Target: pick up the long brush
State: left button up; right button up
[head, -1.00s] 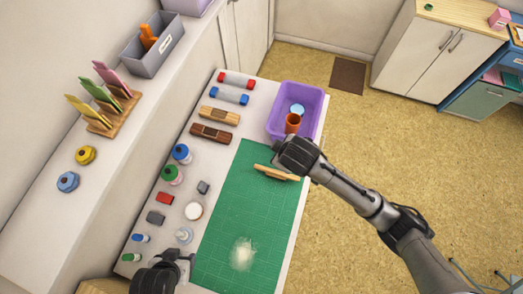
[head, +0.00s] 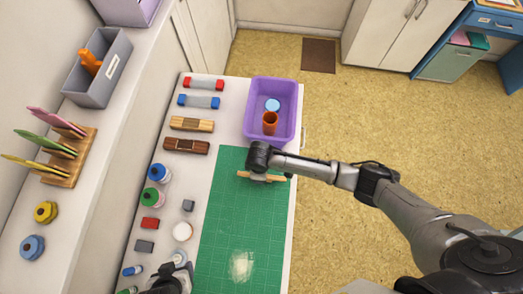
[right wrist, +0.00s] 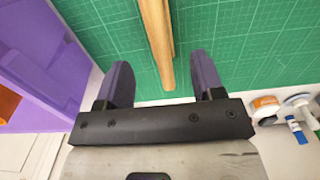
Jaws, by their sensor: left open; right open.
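The long brush (head: 274,179) is a light wooden piece lying on the green cutting mat (head: 225,215), partly hidden by my right gripper (head: 259,176) in the head view. In the right wrist view the brush (right wrist: 156,40) runs in from the top, and its near end lies between the two spread fingers of my right gripper (right wrist: 162,78), with gaps on both sides. The right gripper is open and over the brush; I cannot tell the exact height. My left gripper (head: 168,272) is open at the bottom of the head view, beside the small bottles, its lower part cut off.
A purple bin (head: 289,113) with an orange cup (head: 270,123) stands just beyond the mat. Rollers, wooden blocks, bottles and pads line the left of the table. A pale powdery patch (head: 241,265) lies on the near mat. The middle of the mat is clear.

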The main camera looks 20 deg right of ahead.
jog(key=shift+f, duration=0.75)
jog(key=shift+f+b, duration=0.4)
jog(key=shift+f, duration=1.85)
jog(key=shift+c, duration=0.4)
jog(key=c, duration=1)
jog(key=shift+r, duration=0.15)
